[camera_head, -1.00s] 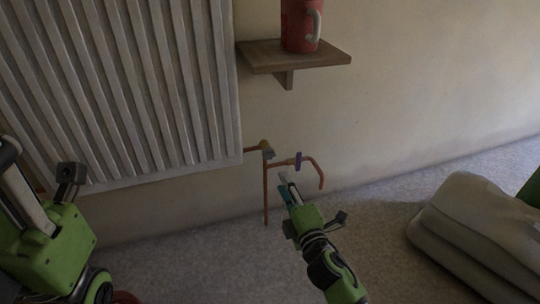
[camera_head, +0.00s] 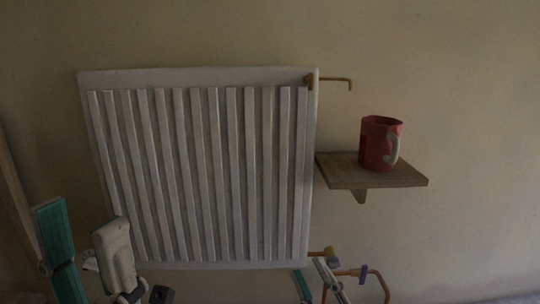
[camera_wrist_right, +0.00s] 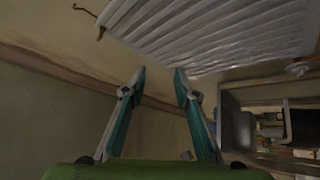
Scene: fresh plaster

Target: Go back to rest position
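My left gripper (camera_head: 85,228) stands at the lower left of the head view, in front of the radiator's lower left corner. Its teal-padded finger and pale finger are apart, with nothing seen between them. My right gripper (camera_head: 315,272) shows only its fingertips at the bottom edge of the head view, just left of the copper pipe (camera_head: 378,272). In the right wrist view its two teal-lined fingers (camera_wrist_right: 159,74) are spread and empty. The rest of both arms is mostly out of the head view.
A white ribbed radiator (camera_head: 205,76) hangs on the plaster wall, with a brass-coloured valve (camera_head: 312,82) at its upper right. A wooden shelf (camera_head: 400,176) beside it holds a red mug (camera_head: 374,142). The wall at right is bare.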

